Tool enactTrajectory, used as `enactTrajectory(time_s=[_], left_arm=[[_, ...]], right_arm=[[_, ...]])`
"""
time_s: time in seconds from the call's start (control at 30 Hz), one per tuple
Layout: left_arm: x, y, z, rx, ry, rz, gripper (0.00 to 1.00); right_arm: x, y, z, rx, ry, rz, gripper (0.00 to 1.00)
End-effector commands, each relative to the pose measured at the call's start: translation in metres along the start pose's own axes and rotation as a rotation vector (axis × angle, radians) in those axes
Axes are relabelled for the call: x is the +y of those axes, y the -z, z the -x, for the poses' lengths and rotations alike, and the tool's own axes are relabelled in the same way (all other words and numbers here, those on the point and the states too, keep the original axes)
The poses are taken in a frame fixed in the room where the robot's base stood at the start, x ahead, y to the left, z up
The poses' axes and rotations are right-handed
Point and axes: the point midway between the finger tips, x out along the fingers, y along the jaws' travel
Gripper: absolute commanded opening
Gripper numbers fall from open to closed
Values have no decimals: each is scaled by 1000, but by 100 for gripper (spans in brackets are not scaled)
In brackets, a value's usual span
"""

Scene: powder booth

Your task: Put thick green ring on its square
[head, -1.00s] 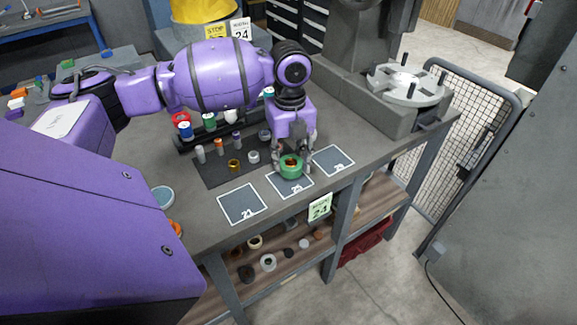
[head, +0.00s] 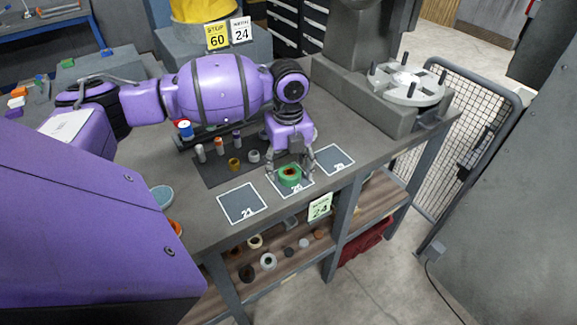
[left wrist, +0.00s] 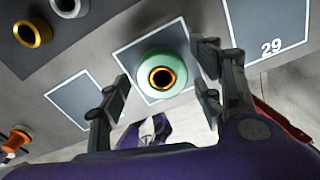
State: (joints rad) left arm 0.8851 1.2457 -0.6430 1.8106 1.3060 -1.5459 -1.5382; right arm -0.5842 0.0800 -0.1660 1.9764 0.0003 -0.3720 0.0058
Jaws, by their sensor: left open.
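The thick green ring (head: 290,176) lies on the middle outlined square (head: 301,189) at the front of the grey bench. In the left wrist view the green ring (left wrist: 162,75) sits inside the white outline, with an orange-gold and dark centre. My left gripper (head: 289,171) is open just above and behind the ring. In the left wrist view its two fingers (left wrist: 163,92) stand apart on either side, with visible gaps to the ring. Part of the square's number is hidden by the ring. My right gripper is not in view.
An empty square marked 21 (head: 242,203) lies to the left and one marked 29 (head: 334,159) to the right. A gold ring (head: 235,164) and a grey ring (head: 253,156) sit on the dark mat behind. A round fixture (head: 407,84) stands at the back right.

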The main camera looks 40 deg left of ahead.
Motion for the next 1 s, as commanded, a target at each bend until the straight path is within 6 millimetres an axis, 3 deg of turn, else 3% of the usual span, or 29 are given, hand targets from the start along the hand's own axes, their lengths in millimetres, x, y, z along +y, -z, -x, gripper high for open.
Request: enactTrajectory(time_s=[0.17,0.27,0.7,1.0], left_arm=[[0,0,5,-2,1,0,60],[-1,-1,17,-4,3,1,60],[-1,-1,105,-2,2,0,60],[0,0,124,1,0,1,60]], right_arm=[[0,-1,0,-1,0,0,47],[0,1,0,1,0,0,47],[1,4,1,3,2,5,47],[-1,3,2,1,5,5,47]])
